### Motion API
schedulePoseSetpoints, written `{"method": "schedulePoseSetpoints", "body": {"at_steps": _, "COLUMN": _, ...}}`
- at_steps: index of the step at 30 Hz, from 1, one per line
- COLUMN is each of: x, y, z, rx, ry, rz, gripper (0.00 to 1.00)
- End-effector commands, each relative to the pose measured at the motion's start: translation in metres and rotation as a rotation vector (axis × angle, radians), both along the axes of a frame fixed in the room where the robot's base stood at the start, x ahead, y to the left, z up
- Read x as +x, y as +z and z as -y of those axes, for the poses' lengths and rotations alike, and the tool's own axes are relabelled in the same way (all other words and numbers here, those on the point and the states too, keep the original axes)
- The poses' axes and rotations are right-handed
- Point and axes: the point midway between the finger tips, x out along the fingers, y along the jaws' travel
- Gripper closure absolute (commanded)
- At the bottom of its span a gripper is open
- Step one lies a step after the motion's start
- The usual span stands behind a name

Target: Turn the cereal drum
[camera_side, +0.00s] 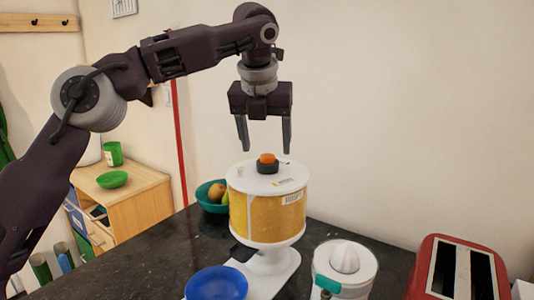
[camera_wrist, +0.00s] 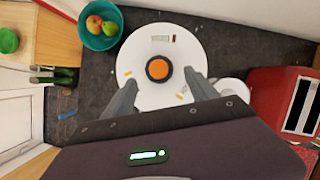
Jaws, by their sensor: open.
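The cereal drum (camera_side: 262,215) stands upright on a white base (camera_side: 272,265) on the dark counter. It has a yellow body and a white lid (camera_side: 240,176), with an orange-topped black knob (camera_side: 267,161) at the middle. In the wrist view, the lid (camera_wrist: 150,93) fills the middle and the orange knob (camera_wrist: 157,68) lies ahead, between the finger lines. My gripper (camera_side: 264,150) is open and empty, pointing down above the lid. Its fingertips are apart from the knob and straddle it from above. In the wrist view, the drum's body is hidden under the lid.
A blue bowl (camera_side: 217,284) sits in front of the drum and a teal fruit bowl (camera_side: 211,207) behind it. A white juicer (camera_side: 345,264) and a red toaster (camera_side: 432,262) stand to the right. A wall is behind. Some dark counter (camera_side: 150,250) at left is clear.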

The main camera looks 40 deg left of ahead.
Motion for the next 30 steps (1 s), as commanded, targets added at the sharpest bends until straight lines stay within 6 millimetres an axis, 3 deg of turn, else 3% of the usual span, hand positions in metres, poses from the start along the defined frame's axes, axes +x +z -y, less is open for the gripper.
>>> {"method": "schedulePoseSetpoints", "body": {"at_steps": 7, "x": 0.015, "y": -0.039, "z": -0.008, "rx": 0.005, "ry": 0.000, "rz": 0.001, "gripper": 0.33}}
{"method": "schedulePoseSetpoints", "body": {"at_steps": 17, "x": 0.018, "y": -0.046, "z": -0.008, "rx": 0.004, "ry": -0.002, "rz": 0.005, "gripper": 0.34}}
{"method": "schedulePoseSetpoints", "body": {"at_steps": 27, "x": 0.018, "y": -0.045, "z": -0.008, "rx": 0.004, "ry": -0.002, "rz": 0.005, "gripper": 1.00}}
{"method": "schedulePoseSetpoints", "body": {"at_steps": 30, "x": 0.018, "y": -0.045, "z": -0.008, "rx": 0.005, "ry": -0.002, "rz": 0.006, "gripper": 1.00}}
